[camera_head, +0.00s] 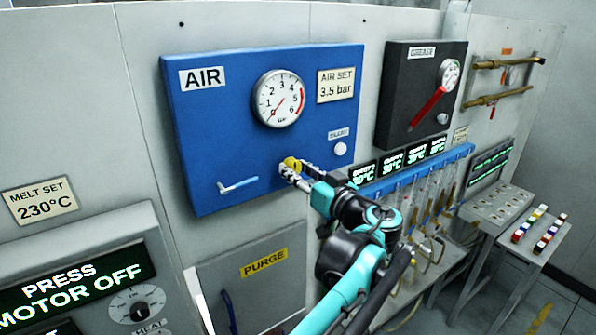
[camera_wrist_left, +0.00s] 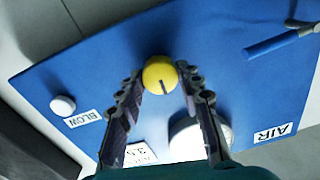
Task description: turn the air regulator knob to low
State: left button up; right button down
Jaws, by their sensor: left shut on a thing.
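The yellow air regulator knob (camera_head: 290,162) sits on the lower middle of the blue AIR panel (camera_head: 215,130). In the left wrist view the knob (camera_wrist_left: 158,72) shows a dark pointer line on its face. My left gripper (camera_head: 292,170) is shut on the knob, with one finger on either side of it. The round air gauge (camera_head: 279,98) is above the knob, and its red needle points to the lower left, near 0. A plate (camera_head: 337,85) beside it reads AIR SET 3.5 bar. No low marking is readable. My right gripper is not in view.
A white BLOW button (camera_head: 340,149) is right of the knob, and a light blue lever (camera_head: 238,186) is to its left. The dark GREASE panel (camera_head: 422,95) with a red handle stands further right. A PURGE box (camera_head: 255,270) is below.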

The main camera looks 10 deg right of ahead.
pick_arm(q)
jog(key=shift+r, duration=0.1)
jog(key=o, duration=1.2)
jog(key=shift+w, duration=0.1)
jog(key=shift+c, duration=0.2)
jog(key=shift+w, duration=0.1)
jog(key=v, duration=1.2)
